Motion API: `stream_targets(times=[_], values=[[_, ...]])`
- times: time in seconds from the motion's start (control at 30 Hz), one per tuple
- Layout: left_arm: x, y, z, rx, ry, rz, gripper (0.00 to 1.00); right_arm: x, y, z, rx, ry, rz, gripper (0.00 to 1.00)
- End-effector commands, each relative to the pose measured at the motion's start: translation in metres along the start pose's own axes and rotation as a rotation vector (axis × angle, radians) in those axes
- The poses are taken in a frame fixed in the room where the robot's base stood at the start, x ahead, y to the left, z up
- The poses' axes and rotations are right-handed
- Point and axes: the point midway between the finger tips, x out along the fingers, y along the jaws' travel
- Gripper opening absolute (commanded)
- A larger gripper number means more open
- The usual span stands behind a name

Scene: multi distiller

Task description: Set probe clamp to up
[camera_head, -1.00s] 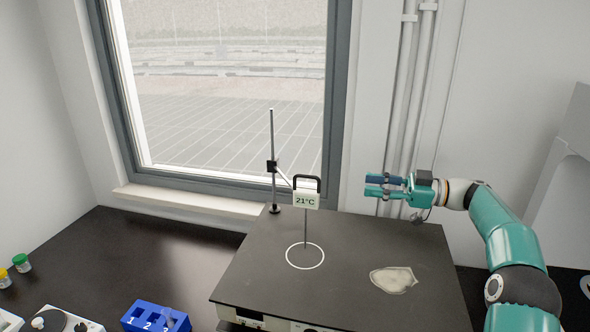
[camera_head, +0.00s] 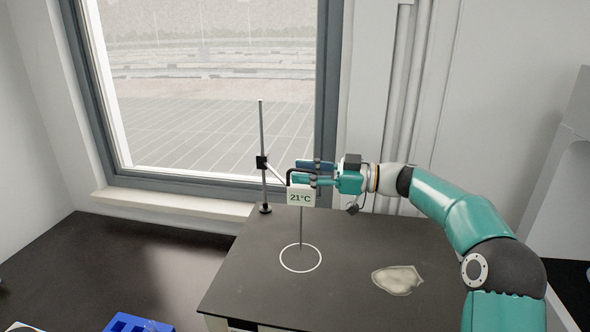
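The probe clamp is a small black block (camera_head: 261,162) on a thin upright metal rod (camera_head: 262,130), well up the rod. A thin arm runs from it to the probe display (camera_head: 301,198), which reads 21°C and has a black handle on top. The probe's thin stem (camera_head: 301,228) hangs down toward a white circle on the dark plate. My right gripper (camera_head: 294,172) has its two fingers apart, one above the other, pointing left at the display's handle. The fingers overlap the handle in the picture; I cannot tell whether they touch it. My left gripper is not in view.
The dark flat-topped plate (camera_head: 340,270) carries a pale irregular patch (camera_head: 398,280) at right. A blue rack (camera_head: 135,324) is cut off at the bottom edge. The window (camera_head: 215,90) stands behind the rod. The black bench (camera_head: 130,255) at left is largely clear.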

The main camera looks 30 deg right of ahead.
Motion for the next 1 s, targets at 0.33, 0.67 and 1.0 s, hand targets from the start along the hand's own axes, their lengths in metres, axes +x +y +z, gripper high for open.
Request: stream_targets(times=[0.33,0.67,1.0], values=[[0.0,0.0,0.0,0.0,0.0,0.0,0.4,0.011,-0.004,-0.001,-0.001,0.002,-0.011,0.35],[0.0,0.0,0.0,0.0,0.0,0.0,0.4,0.014,-0.004,0.0,0.0,0.002,-0.015,0.0],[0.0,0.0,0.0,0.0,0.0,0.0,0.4,0.013,-0.003,-0.001,0.0,0.002,-0.015,0.0]])
